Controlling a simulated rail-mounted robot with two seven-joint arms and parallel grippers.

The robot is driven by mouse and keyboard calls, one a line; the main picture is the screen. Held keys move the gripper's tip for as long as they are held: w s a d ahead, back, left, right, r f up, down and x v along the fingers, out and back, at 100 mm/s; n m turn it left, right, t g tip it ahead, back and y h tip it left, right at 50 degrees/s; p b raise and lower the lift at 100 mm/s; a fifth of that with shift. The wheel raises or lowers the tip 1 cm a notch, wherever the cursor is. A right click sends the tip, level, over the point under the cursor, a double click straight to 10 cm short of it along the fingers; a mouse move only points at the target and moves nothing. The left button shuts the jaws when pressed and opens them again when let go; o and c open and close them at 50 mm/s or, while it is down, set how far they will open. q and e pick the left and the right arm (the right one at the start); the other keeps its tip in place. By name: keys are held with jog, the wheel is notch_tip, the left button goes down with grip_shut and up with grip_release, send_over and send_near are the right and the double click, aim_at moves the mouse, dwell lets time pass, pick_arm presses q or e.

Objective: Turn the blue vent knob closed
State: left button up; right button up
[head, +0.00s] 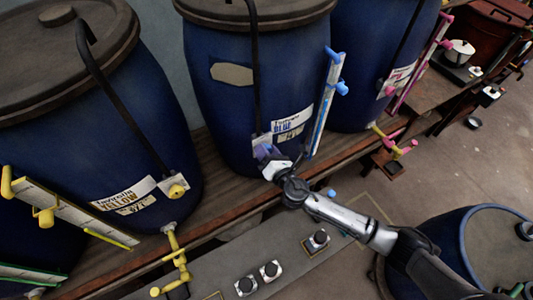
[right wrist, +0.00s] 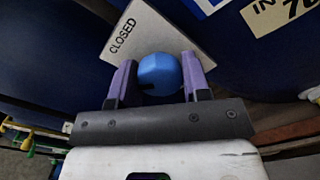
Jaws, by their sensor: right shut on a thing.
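The blue vent knob (right wrist: 160,74) sits between the purple fingers of my right gripper (head: 267,153) in the right wrist view. The fingers are shut on it from both sides. The knob is on a pale plate (right wrist: 150,35) with the word CLOSED to its upper left. A dark mark shows low on the knob, but I cannot tell its exact setting. In the head view the plate is on the lower front of the middle blue vat (head: 218,110), and my gripper hides the knob. My left gripper is out of view.
A white BLUE label (head: 292,122) and a blue sight gauge (head: 327,100) are right of the knob. The yellow-marked vat (head: 70,130) stands left and a pink-marked vat (head: 370,60) right. A panel with several black knobs (head: 270,270) lies in front of the wooden bench.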

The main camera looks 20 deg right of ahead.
jog(key=m+b, duration=0.1)
jog(key=m, duration=0.2)
jog(key=shift+f, duration=0.1)
jog(key=m, duration=0.2)
jog(key=shift+m, duration=0.3)
jog(key=m, duration=0.3)
jog(key=shift+b, duration=0.3)
jog(key=shift+m, duration=0.7)
jog(key=o, duration=0.9)
